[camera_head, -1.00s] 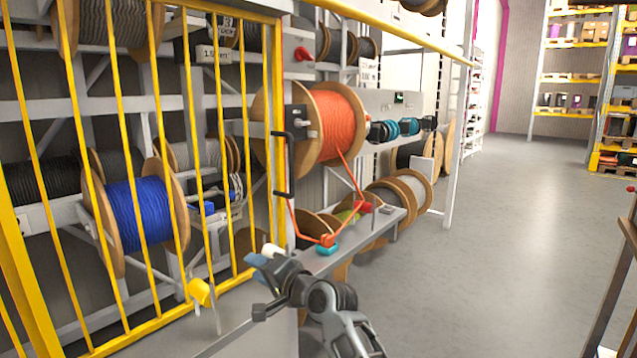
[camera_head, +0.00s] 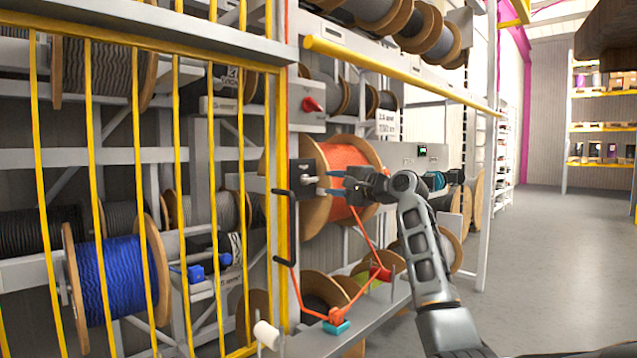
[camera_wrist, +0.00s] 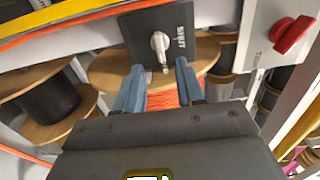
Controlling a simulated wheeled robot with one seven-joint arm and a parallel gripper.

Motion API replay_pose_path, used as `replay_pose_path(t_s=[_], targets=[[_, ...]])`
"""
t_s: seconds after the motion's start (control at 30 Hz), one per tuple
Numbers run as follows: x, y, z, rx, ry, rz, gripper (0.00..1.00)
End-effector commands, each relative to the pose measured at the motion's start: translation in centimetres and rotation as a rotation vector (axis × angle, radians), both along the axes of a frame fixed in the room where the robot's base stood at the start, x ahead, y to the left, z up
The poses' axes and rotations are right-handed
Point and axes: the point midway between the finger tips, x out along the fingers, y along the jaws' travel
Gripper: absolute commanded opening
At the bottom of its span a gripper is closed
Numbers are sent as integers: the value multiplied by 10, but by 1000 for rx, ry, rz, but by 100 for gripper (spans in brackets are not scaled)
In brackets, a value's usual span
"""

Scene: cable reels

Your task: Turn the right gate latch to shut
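The latch is a dark square plate with a light grey knob; in the wrist view the knob (camera_wrist: 160,45) sits mid-plate with its narrow end toward the picture's bottom. The word SHUT stands on the plate (camera_wrist: 186,22) to the knob's right. In the head view the latch plate (camera_head: 305,180) is on the post at the yellow gate's (camera_head: 140,190) right edge. My gripper (camera_wrist: 158,82) is open and empty, its blue fingers short of the knob, one on each side in the wrist view. In the head view my gripper (camera_head: 329,182) is just right of the latch.
A red rotary switch on a grey box (camera_head: 313,104) is above the latch. An orange cable reel (camera_head: 348,160) is behind my gripper. A blue reel (camera_head: 118,280) stands behind the gate bars. The floor at right is clear.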

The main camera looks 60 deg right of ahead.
Motion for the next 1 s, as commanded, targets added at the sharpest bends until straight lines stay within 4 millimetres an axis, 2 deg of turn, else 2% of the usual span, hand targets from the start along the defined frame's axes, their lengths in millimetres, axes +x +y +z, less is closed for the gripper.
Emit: replay_pose_path(t_s=[0.2, 0.43, 0.8, 1.0], targets=[[34, -7, 1, -1, 2, 2, 38], [60, -14, 1, -1, 0, 1, 38], [66, -15, -1, -2, 0, -1, 38], [66, -15, -1, -2, 0, -1, 20]])
